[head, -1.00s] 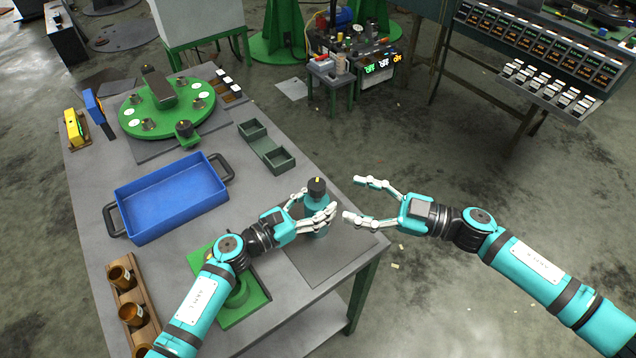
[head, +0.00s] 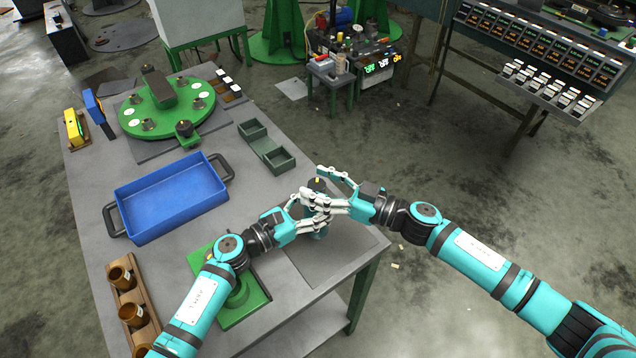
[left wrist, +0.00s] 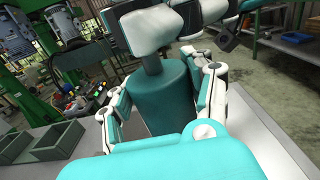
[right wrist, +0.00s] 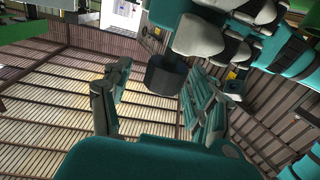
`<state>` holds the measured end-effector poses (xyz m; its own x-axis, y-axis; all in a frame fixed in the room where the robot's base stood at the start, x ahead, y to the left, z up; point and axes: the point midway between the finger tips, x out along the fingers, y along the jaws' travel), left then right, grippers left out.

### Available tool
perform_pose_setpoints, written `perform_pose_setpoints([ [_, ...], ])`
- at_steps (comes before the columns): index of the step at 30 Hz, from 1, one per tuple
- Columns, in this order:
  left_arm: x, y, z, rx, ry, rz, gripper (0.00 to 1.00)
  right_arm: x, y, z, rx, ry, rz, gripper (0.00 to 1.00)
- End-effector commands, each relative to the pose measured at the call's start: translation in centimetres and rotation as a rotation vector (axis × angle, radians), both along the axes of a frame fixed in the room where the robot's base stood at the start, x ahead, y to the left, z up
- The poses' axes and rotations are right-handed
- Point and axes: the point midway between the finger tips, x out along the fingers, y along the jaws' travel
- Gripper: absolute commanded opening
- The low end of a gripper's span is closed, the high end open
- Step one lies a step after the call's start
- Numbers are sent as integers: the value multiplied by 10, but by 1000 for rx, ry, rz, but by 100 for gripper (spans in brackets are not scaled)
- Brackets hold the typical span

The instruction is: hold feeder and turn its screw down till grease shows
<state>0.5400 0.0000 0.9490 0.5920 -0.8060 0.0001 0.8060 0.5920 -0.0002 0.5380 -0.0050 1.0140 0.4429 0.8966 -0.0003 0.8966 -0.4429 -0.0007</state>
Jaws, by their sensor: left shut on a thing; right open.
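The feeder is a teal cylinder (left wrist: 163,95) standing upright near the table's front right corner, mostly hidden by fingers in the head view. Its black screw head (head: 318,186) is on top. My left gripper (head: 312,212) is shut on the feeder body, with fingers on both sides in the left wrist view. My right gripper (head: 322,184) is open, its fingers either side of the screw head. In the right wrist view the black screw head (right wrist: 166,75) lies between the spread fingers; contact cannot be told. I see no grease.
A blue tray (head: 110,218) stands left of the feeder, with a green two-bin holder (head: 264,148) behind. A green fixture (head: 250,298) lies under my left arm. A wooden rack with brown cups (head: 128,290) is at the front left.

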Motion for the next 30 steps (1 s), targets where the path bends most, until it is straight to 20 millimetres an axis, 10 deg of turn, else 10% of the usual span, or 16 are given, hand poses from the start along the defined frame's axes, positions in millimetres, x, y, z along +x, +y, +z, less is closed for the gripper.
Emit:
perform_pose_setpoints([
  [10,0,1,-1,2,1,1,0,2,4,0,0,-1,0,60],
  [23,0,1,-1,2,0,1,0,3,3,0,-1,0,-2,3],
  [30,0,1,-1,1,0,1,0,3,2,0,-1,-2,-23,1],
])
